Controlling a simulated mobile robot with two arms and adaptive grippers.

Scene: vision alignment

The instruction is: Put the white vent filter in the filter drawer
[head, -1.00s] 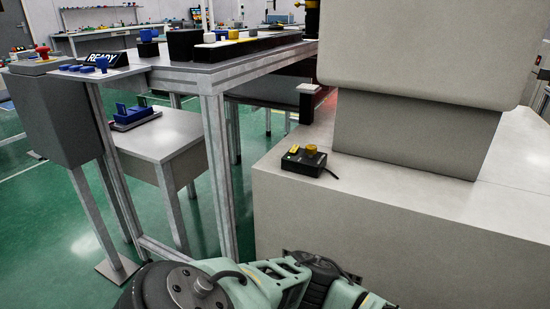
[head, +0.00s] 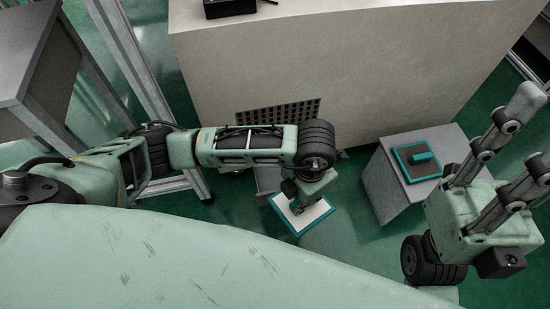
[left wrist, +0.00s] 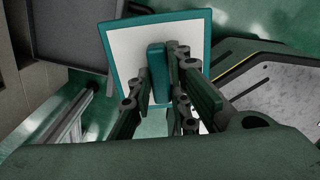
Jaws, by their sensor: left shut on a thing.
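The white vent filter (head: 312,217) is a flat white panel with a teal frame. My left gripper (head: 298,207) is shut on its teal handle and holds it above the green floor. The left wrist view shows the filter (left wrist: 127,50), its teal handle (left wrist: 157,72) and the gripper's fingers (left wrist: 172,95) on either side of it. The filter drawer (left wrist: 70,38), a grey open tray, lies left of the filter in that view. In the head view the drawer (head: 268,180) is mostly hidden behind my left arm. My right gripper (head: 530,135) is open and empty at the right.
A dark grey filter (head: 405,165) with a teal frame and handle lies on a grey stand (head: 375,185) to the right. A black vent grille (head: 300,110) is set in the pale machine cabinet (head: 350,60). A metal table leg (head: 135,60) stands at left.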

